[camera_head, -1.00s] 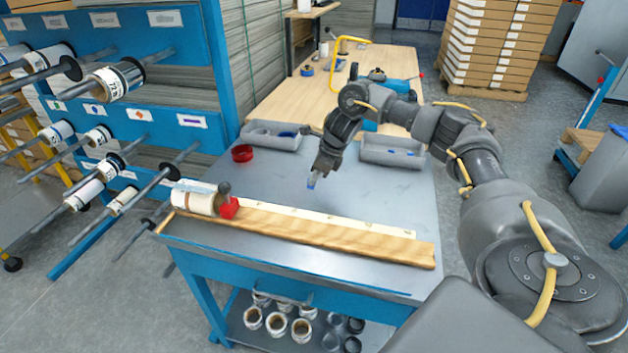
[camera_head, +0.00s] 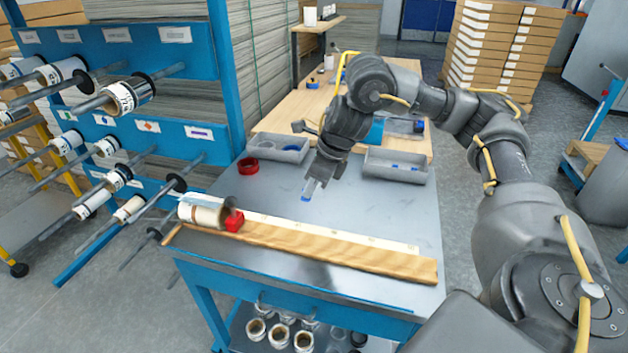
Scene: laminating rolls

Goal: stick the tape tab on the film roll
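My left gripper is not in view.
A red ring (camera_head: 248,166) and two grey trays, one left (camera_head: 279,148) and one right (camera_head: 394,166), stand at the back. A blue rack (camera_head: 150,85) with rolls on rods stands left. The middle cart top is clear.

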